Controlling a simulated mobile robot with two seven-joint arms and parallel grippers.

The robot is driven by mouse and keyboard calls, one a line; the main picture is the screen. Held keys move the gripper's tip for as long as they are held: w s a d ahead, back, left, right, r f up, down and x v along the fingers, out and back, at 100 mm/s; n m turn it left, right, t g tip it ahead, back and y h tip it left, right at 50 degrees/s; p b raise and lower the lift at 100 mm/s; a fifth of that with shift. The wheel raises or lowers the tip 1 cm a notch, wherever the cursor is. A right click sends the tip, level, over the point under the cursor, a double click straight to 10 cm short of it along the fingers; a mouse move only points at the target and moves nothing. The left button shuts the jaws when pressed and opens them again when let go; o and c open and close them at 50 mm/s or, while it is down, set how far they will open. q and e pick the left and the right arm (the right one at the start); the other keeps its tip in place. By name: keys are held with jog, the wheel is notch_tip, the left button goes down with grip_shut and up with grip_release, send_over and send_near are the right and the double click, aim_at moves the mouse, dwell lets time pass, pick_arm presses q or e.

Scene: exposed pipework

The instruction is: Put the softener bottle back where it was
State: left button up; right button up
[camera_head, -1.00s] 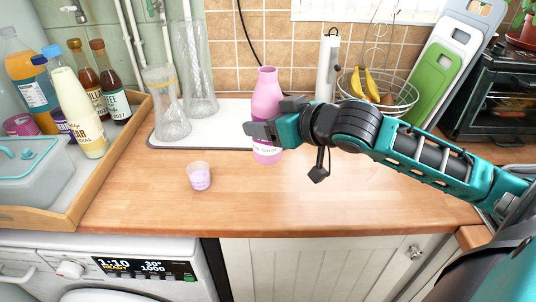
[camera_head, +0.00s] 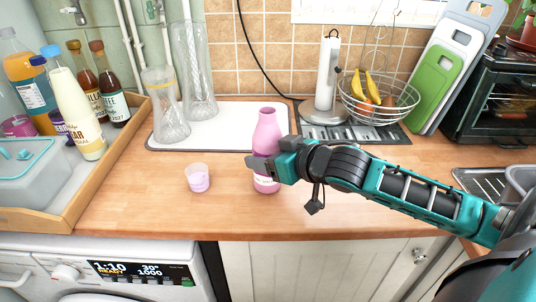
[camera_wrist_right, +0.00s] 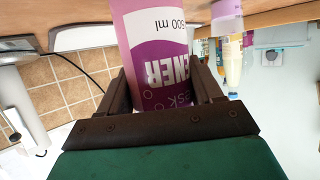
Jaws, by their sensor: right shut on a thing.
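The pink softener bottle (camera_head: 267,128) stands upright over the front part of the wooden counter, its cap off or not visible. My right gripper (camera_head: 268,166) is shut around its lower half. The wrist view shows the purple label of the bottle (camera_wrist_right: 160,60) between the two fingers of my right gripper (camera_wrist_right: 163,88). I cannot tell whether the bottle's base touches the counter. A small clear cup (camera_head: 198,178) with pink liquid stands to the left of the bottle. My left gripper is out of view.
A wooden tray (camera_head: 98,183) with several bottles and a grey box is at left. Glass vases (camera_head: 170,118) stand on a white mat (camera_head: 232,128) behind. A paper towel holder (camera_head: 327,75) and fruit basket (camera_head: 378,98) are at back right. Counter between tray and cup is clear.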

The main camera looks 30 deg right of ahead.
jog(key=o, duration=1.3)
jog(key=shift+f, duration=0.1)
jog(key=shift+r, duration=0.2)
jog(key=shift+p+v, duration=1)
jog(key=shift+v, duration=4.95)
